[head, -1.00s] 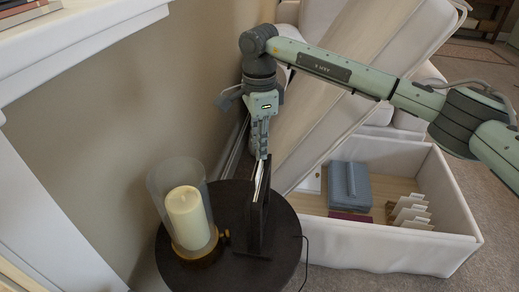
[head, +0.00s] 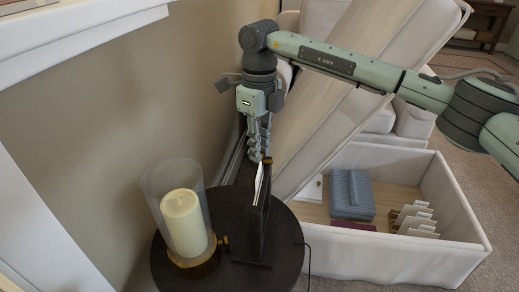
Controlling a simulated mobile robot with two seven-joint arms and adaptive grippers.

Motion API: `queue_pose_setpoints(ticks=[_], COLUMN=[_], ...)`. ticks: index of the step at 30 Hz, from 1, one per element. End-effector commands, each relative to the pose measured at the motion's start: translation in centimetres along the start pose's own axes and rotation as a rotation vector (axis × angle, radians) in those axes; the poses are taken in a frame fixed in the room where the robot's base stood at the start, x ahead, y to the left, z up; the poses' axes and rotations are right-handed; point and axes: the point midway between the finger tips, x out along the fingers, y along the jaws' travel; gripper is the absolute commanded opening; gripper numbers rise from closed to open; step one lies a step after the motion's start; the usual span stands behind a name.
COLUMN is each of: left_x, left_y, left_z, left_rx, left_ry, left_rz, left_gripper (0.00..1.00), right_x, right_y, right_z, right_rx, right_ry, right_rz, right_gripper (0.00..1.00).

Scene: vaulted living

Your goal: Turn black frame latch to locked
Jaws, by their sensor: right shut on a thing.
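The black frame (head: 257,232) stands upright on a small round dark side table (head: 285,262), seen nearly edge-on, with a white sheet or panel (head: 260,182) along its upper part. My right gripper (head: 261,158) points down at the top of the frame. Its fingers are shut at a small brownish piece on the frame's top edge, which looks like the latch. The fingers cover most of that piece, so I cannot tell its position. My left gripper is not in view.
A candle (head: 184,222) in a glass cylinder stands on the table, left of the frame. An open storage box (head: 380,255) with a blue box (head: 350,194) and several white cards lies to the right. The wall is close on the left.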

Motion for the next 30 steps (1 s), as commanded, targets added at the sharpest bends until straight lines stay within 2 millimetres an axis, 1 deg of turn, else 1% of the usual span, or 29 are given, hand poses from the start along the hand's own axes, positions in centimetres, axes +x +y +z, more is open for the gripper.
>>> queue_pose_setpoints(ticks=[7, 12, 21, 29, 30], left_x=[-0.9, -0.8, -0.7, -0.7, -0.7], left_y=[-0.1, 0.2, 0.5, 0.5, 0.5], left_z=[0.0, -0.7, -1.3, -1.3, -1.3], left_rx=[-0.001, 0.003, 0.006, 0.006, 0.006], left_ry=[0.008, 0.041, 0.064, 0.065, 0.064], left_rz=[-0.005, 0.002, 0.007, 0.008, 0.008], left_gripper=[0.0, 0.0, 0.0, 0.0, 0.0], right_x=[0.0, -0.1, -0.1, -0.1, -0.1], right_y=[0.0, 0.0, 0.0, 0.0, 0.0], right_z=[0.0, 0.0, 0.0, 0.0, 0.0], right_rx=[0.14, 0.194, 0.222, 0.222, 0.222], right_ry=[0.0, 0.0, -0.001, -0.001, -0.001], right_rz=[0.0, 0.0, 0.0, 0.0, 0.0], right_gripper=[0.0, 0.0, 0.0, 0.0, 0.18])
